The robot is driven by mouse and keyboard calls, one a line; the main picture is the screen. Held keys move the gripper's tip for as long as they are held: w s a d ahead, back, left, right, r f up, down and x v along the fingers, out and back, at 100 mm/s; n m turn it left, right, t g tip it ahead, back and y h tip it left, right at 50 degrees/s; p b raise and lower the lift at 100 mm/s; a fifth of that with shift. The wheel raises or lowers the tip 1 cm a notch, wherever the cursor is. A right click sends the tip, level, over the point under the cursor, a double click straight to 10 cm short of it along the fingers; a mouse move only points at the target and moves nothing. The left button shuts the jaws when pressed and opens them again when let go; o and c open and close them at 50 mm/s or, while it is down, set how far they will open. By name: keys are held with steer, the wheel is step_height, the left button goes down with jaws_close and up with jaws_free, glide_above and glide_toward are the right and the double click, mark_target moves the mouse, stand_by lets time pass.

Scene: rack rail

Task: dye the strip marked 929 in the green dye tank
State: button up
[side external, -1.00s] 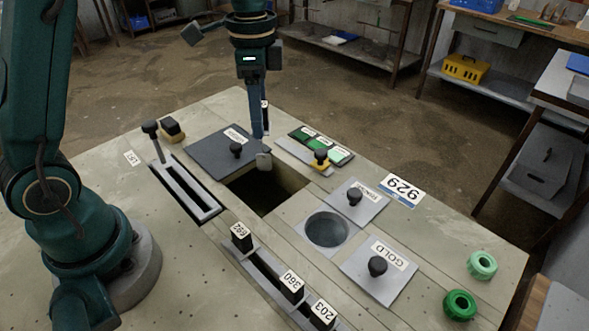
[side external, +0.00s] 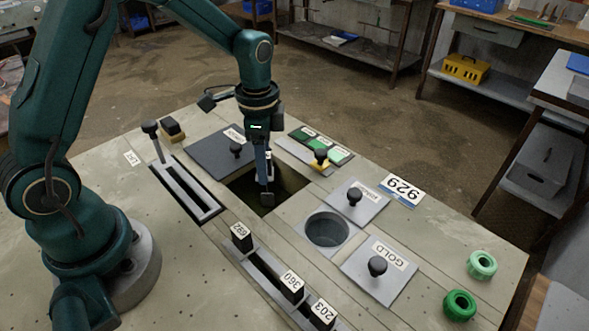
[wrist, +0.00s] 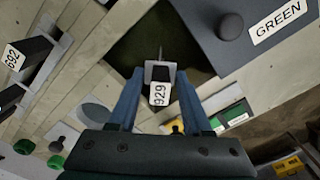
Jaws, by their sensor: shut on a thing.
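My gripper (wrist: 160,78) is shut on the strip marked 929 (wrist: 159,94), with its label facing the wrist camera. In the side view, my gripper (side external: 267,196) points down over the dark square opening of the green dye tank (side external: 288,190). The tank opening also shows in the wrist view (wrist: 130,45). The dark lid labelled GREEN (side external: 214,158) lies flat beside the opening; it also shows in the wrist view (wrist: 262,45). I cannot tell how far the strip's lower end reaches into the tank.
A rack rail (side external: 262,268) holds strips 692 (side external: 242,236), 360 (side external: 291,287) and 203 (side external: 322,314). A round open tank (side external: 327,229) sits near the GOLD lid (side external: 360,282). Green colour swatches (side external: 322,146) lie behind.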

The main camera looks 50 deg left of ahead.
mark_target(267, 194)
steer(key=shift+f, duration=3.5)
